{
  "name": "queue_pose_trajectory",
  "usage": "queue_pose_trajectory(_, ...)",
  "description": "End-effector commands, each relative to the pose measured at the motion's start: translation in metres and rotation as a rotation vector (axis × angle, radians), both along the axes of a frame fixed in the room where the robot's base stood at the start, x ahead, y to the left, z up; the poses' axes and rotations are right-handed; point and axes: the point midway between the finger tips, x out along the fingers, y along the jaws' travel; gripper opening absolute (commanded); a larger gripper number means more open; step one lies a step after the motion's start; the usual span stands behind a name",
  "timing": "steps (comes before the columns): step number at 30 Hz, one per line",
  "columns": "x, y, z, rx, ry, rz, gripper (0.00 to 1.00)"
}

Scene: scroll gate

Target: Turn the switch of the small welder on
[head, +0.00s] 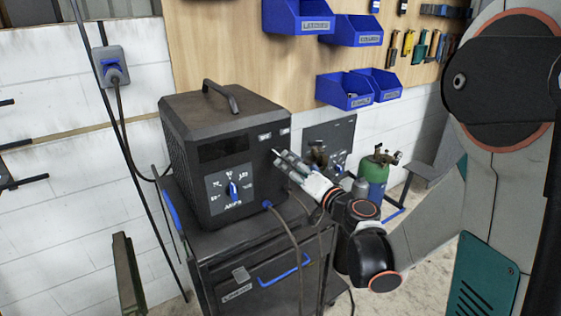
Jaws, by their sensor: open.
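A dark box-shaped welder (205,125) with a top handle stands on a black cart. Its front has a blue amperage dial (234,190) at lower left and two small pale labels (265,136) at upper right. My gripper (279,155) is open at the right part of this front, just below the labels. Whether it touches the panel I cannot tell. The switch itself is not clearly visible; the fingers cover part of the panel there.
The cart (255,252) has a blue handle and a cable hanging down its front. Blue bins (345,90) and tools hang on the wooden board. A wall socket (112,68) is at left.

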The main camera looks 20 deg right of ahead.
Motion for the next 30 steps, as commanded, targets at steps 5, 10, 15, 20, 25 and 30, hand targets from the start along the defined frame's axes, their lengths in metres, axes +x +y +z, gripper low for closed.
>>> queue_pose_trajectory(5, 0.031, 0.011, -0.001, 0.000, 0.000, 0.002, 0.60)
queue_pose_trajectory(10, 0.050, 0.017, -0.001, 0.000, 0.000, 0.001, 0.60)
queue_pose_trajectory(15, 0.058, 0.019, 0.000, 0.000, 0.000, 0.000, 0.60)
queue_pose_trajectory(20, 0.059, 0.019, 0.000, 0.000, 0.001, -0.001, 0.60)
queue_pose_trajectory(25, 0.059, 0.019, 0.000, 0.000, 0.000, 0.000, 0.46)
queue_pose_trajectory(30, 0.059, 0.019, 0.000, 0.000, 0.000, 0.000, 0.16)
